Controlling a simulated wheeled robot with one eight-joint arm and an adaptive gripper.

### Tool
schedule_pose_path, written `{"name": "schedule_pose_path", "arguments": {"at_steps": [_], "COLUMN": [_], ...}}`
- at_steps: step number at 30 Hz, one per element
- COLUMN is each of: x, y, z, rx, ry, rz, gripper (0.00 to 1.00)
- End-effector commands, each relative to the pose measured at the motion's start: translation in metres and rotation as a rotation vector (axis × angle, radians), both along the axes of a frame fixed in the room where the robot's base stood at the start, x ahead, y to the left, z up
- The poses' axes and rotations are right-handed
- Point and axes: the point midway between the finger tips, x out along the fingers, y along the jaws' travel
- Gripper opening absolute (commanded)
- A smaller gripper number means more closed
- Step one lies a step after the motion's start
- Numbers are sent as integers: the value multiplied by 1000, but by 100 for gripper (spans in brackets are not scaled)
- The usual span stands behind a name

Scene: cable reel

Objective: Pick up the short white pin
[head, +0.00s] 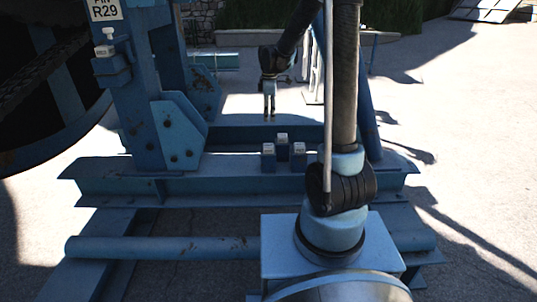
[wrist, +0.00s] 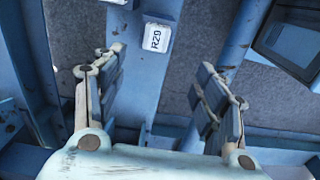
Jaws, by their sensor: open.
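My gripper (head: 270,115) hangs pointing down beyond the near blue beam in the head view. In the wrist view its two fingers (wrist: 161,62) are wide apart with nothing between them. A small white piece marked R29 (wrist: 157,38) lies just beyond the fingertips, on a blue surface. In the head view, small blue blocks with white tops (head: 282,138) stand on the beam, nearer than my gripper and lower. A white-capped piece (head: 108,34) sits on the blue post at left. I cannot tell for sure which of these is the short white pin.
Blue beams (head: 110,178) and a lower tube (head: 165,247) cross the front. A dark-faced blue box (wrist: 290,40) is at upper right in the wrist view. Open paving (head: 470,130) lies right.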

Motion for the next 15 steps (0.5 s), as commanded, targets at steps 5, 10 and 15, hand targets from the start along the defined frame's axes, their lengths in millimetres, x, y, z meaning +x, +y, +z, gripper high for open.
{"name": "schedule_pose_path", "arguments": {"at_steps": [5, 10, 15], "x": [6, 6, 7], "y": [5, 5, 5], "z": [-10, -34, -61], "rx": [-1, -1, -1], "ry": [3, 3, 3], "rz": [29, 29, 29], "gripper": [65, 65, 65]}}
